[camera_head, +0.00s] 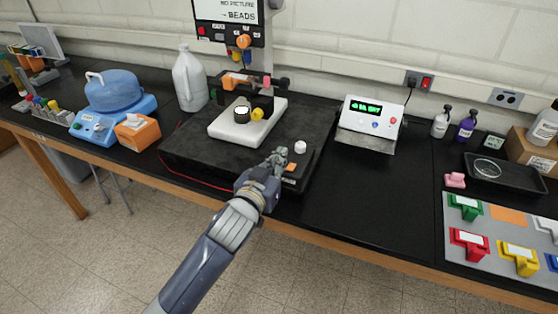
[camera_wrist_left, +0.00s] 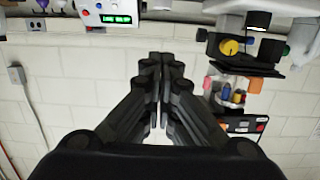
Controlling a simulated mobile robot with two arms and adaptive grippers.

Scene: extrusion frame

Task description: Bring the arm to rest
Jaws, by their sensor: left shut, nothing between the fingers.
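My left gripper (camera_head: 278,157) shows in the head view at the front right corner of the black base plate (camera_head: 190,160), close to a small white knob and an orange patch. Its arm comes up from the bottom of the picture. In the left wrist view the gripper's two fingers (camera_wrist_left: 160,95) are closed together with nothing between them. The view there is upside down. I cannot tell whether the fingers touch the plate or hover above it. My right gripper is in neither view.
On the plate stands a white platform (camera_head: 222,128) with an orange-handled device (camera_head: 238,82). A white instrument with a green display (camera_head: 370,115) is to the right. Coloured clips (camera_head: 470,242) lie on a grey mat at far right. Bench between is clear.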

